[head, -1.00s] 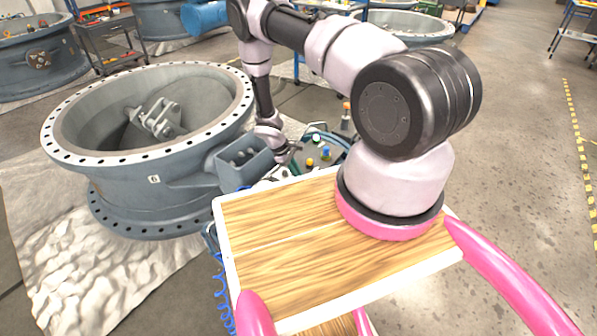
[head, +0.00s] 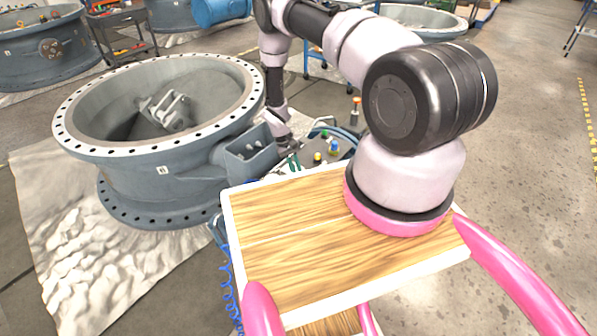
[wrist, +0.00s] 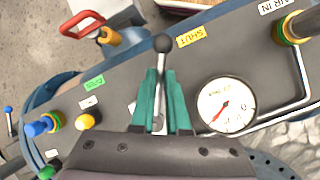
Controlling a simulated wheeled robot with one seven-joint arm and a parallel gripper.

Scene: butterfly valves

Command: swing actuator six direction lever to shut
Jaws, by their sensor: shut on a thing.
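In the wrist view the direction lever (wrist: 161,62) is a thin metal rod with a black ball on top. It stands between a green label (wrist: 93,83), whose text reads upside down or is too blurred to be sure of, and a yellow SHUT label (wrist: 190,36). My gripper (wrist: 162,78) has two teal fingers, one on each side of the rod below the ball, closed on it. In the head view my gripper (head: 294,160) is small at the control panel (head: 312,152), and the lever cannot be made out there. The valve body (head: 165,190) beside it bears a small number plate.
A pressure gauge (wrist: 226,105) sits right of the lever. A red handle (wrist: 82,24), a blue knob (wrist: 38,128) and a yellow knob (wrist: 88,120) are on the left. A brass fitting (wrist: 290,28) and metal pipe are on the right. Open floor (head: 530,130) lies right.

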